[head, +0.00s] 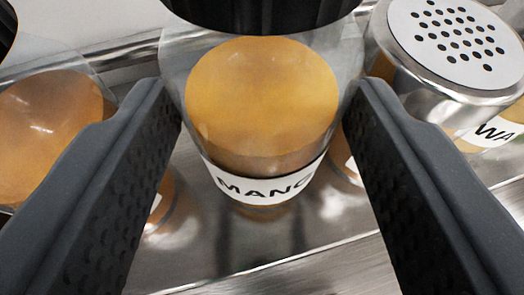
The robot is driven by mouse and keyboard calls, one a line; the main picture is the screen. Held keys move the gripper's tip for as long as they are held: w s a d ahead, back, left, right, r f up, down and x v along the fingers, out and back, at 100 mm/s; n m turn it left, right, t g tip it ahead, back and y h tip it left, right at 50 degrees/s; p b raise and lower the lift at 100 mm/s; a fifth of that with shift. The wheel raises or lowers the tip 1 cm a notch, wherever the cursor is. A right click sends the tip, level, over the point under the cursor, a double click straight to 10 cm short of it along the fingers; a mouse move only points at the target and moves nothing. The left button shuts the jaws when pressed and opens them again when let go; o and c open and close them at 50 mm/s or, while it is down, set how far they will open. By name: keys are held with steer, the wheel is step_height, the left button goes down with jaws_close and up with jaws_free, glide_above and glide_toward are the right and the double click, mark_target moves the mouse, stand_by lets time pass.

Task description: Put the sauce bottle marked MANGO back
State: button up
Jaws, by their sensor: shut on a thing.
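The sauce bottle marked MANGO (262,104) is in the middle of the head view. It is clear, with orange-yellow sauce inside, a white label reading "MANG" with the rest out of sight, and a black ribbed cap cut off by the top edge. My gripper (265,105) is shut on this bottle, one dark textured finger on its left side and one on its right. A metal surface (225,265) lies beneath the bottle. I cannot tell whether the bottle's base touches it.
At left stands another clear container with orange contents (50,125), close to my left finger. At right, a shaker with a perforated metal lid (445,40) and a label starting "WA" stands close to my right finger. A metal edge runs across the front.

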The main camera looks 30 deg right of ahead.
steer(key=shift+f, duration=0.35)
steer(key=o, duration=0.7)
steer(key=shift+s+r, duration=0.1)
steer(key=shift+s+a+r, duration=0.15)
steer(key=shift+s+a, duration=0.1)
steer(key=v, duration=1.1)
steer(key=shift+s, duration=0.1)
